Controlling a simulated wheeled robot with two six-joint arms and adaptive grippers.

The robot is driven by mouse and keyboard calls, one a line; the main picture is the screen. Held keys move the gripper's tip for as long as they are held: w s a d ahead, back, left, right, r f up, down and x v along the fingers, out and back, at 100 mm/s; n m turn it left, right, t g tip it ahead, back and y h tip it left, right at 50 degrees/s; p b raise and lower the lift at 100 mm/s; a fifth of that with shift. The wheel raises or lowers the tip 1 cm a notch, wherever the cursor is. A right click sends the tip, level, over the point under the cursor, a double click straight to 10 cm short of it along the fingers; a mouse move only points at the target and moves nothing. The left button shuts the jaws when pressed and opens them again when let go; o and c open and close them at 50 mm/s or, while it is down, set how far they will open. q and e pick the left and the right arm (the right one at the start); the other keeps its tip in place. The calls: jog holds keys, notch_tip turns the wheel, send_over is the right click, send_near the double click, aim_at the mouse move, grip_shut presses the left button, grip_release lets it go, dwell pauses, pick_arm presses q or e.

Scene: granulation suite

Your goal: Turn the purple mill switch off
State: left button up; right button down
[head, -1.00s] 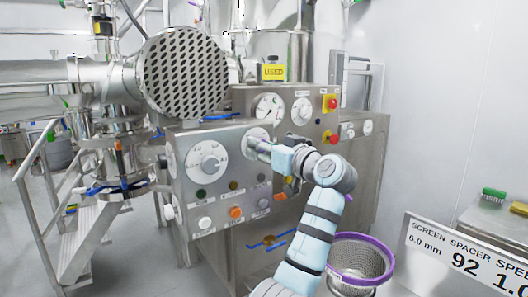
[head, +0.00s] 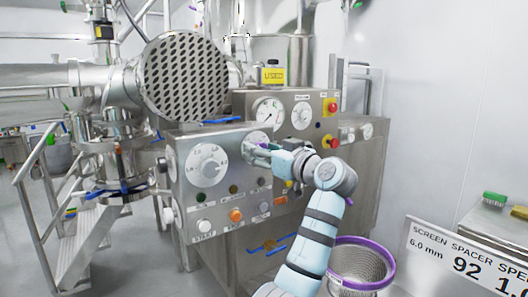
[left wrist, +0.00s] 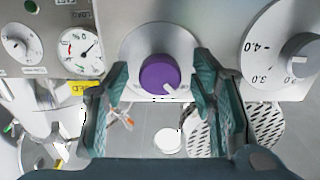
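The purple mill switch (left wrist: 160,73) is a round knob on a pale round plate on the grey control panel (head: 222,172). Its white pointer mark points down and to the right in the left wrist view. My left gripper (left wrist: 160,88) is open, with one teal finger on each side of the knob and gaps visible between. I cannot tell how deep the fingertips reach along it. In the head view my left gripper (head: 258,153) is at the panel's right dial and hides the knob. My right gripper is not in view.
A large grey numbered dial (head: 207,165) sits left of the gripper, with several buttons below. Behind are gauges (head: 268,112) and red stop buttons (head: 331,107). A purple-rimmed mesh basket (head: 385,280) stands close to my forearm, and a sign (head: 468,255) is at the lower right.

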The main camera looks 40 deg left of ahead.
pick_arm(q)
jog(key=v, duration=1.2)
